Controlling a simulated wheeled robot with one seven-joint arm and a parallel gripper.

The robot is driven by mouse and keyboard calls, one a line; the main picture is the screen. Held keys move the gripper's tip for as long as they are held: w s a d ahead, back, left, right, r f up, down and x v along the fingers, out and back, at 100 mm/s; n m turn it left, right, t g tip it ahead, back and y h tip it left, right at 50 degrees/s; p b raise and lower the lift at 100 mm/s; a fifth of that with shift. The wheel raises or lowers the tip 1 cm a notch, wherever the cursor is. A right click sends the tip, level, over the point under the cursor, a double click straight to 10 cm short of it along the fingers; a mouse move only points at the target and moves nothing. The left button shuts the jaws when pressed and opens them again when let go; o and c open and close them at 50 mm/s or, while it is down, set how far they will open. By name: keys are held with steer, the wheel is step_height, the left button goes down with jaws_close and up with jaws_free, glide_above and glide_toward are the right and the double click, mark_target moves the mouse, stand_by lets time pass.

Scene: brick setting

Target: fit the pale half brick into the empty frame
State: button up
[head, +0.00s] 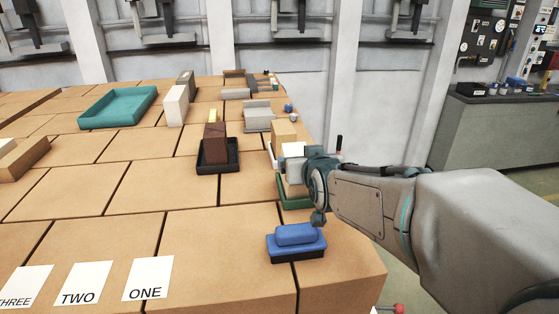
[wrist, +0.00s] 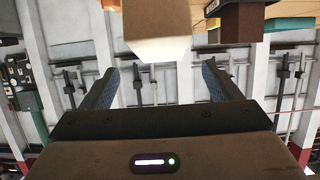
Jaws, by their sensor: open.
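My gripper (head: 306,163) is at the right edge of the brick-topped table in the head view. In the wrist view, my gripper (wrist: 160,72) is open, with nothing between its two fingers. A tan block with a bright white end (wrist: 157,28) is ahead of the fingertips, apart from them. In the head view, a pale tan block (head: 284,131) stands just behind my gripper, with a white face below it. A green frame (head: 294,204) lies under my gripper, partly hidden; I cannot tell whether it is empty.
A dark frame (head: 218,169) holds a dark red brick (head: 214,142). A blue block on a dark base (head: 296,241) is near the front edge. A teal tray (head: 117,107) and a whitish upright block (head: 176,105) stand farther back. Number cards lie front left, with clear bricks beyond.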

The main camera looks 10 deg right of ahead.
steer(key=shift+p+x, duration=0.4)
steer(key=shift+x, duration=2.2)
steer(key=shift+a, duration=0.1)
steer(key=shift+s, duration=0.1)
steer(key=shift+c, duration=0.3)
jaws_close()
